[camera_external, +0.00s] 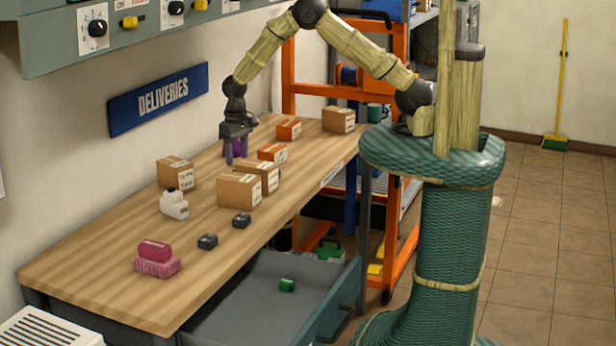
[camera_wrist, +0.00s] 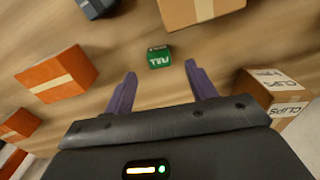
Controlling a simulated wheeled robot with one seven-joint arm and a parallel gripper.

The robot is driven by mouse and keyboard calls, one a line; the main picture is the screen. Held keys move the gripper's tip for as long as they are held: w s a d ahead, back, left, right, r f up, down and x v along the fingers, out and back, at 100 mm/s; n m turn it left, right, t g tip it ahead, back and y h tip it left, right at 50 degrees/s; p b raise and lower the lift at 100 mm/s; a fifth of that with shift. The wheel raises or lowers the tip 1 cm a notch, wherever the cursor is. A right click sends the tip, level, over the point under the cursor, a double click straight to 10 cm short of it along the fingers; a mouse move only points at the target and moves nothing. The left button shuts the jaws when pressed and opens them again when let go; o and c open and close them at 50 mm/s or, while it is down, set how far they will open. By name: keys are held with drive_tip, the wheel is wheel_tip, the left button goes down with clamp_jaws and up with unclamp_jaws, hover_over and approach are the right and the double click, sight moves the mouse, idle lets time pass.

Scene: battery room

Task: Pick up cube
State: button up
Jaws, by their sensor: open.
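A small green cube (camera_wrist: 159,57) with white lettering sits on the wooden table, just beyond my fingertips in the wrist view. I cannot make it out in the external view. My gripper (camera_external: 235,158) points down over the far part of the table with its purple fingers apart. In the wrist view, my gripper (camera_wrist: 160,72) is open and empty, with the cube lined up with the gap between the fingertips.
In the wrist view, cardboard boxes (camera_wrist: 278,98) stand to the right and above, and an orange box (camera_wrist: 57,74) to the left. A drawer (camera_external: 250,305) stands open.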

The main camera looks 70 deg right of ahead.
wheel_tip(320, 180, down, 5)
drive_tip(key=shift+s+f+p, duration=0.1)
drive_tip(key=shift+p, duration=0.8)
drive_tip(key=shift+c, duration=0.5)
drive_tip(key=c, duration=0.9)
